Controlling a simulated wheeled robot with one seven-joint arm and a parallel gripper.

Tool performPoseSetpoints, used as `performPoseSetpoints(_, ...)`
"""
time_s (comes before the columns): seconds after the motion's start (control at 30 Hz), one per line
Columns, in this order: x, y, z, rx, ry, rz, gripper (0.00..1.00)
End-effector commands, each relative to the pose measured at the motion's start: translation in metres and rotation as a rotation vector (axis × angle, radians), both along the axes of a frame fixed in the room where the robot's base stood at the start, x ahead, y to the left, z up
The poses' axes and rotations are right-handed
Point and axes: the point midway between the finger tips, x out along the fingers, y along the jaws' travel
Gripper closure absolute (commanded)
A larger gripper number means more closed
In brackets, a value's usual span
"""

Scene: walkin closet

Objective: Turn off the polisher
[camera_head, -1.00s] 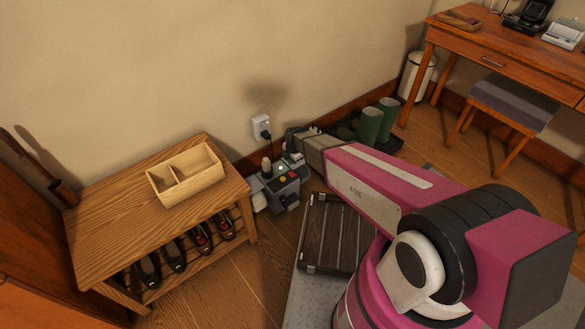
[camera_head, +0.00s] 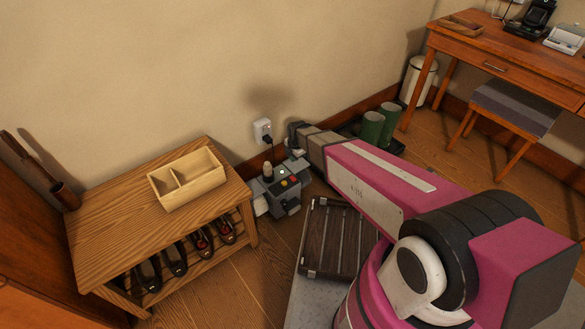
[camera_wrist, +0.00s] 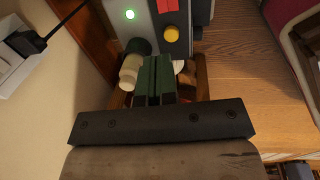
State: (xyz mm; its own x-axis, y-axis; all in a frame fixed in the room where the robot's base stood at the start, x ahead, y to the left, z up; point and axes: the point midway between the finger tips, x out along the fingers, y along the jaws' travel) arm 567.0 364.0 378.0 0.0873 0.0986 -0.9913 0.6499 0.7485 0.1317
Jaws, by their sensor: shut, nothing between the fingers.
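In the head view the fingers are not clearly visible.
A wall socket with a plug (camera_head: 263,131) is behind the polisher. The wooden shoe bench (camera_head: 110,225) with a divided box (camera_head: 187,180) stands left. A slatted dark case (camera_head: 338,240) lies right, and green boots (camera_head: 372,128) stand beyond my arm.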

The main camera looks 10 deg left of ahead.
Motion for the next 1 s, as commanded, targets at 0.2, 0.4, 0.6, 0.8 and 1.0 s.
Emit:
performPoseSetpoints(0.2, -0.001, -0.002, 0.001, -0.007, 0.009, 0.002, 1.00)
performPoseSetpoints(0.4, -0.001, -0.002, 0.000, -0.007, 0.009, 0.001, 1.00)
performPoseSetpoints(0.6, 0.001, 0.000, -0.015, -0.007, 0.009, 0.002, 1.00)
performPoseSetpoints(0.8, 0.005, 0.004, -0.050, -0.008, 0.009, 0.001, 1.00)
performPoseSetpoints(1.0, 0.008, 0.007, -0.088, -0.008, 0.009, 0.001, 1.00)
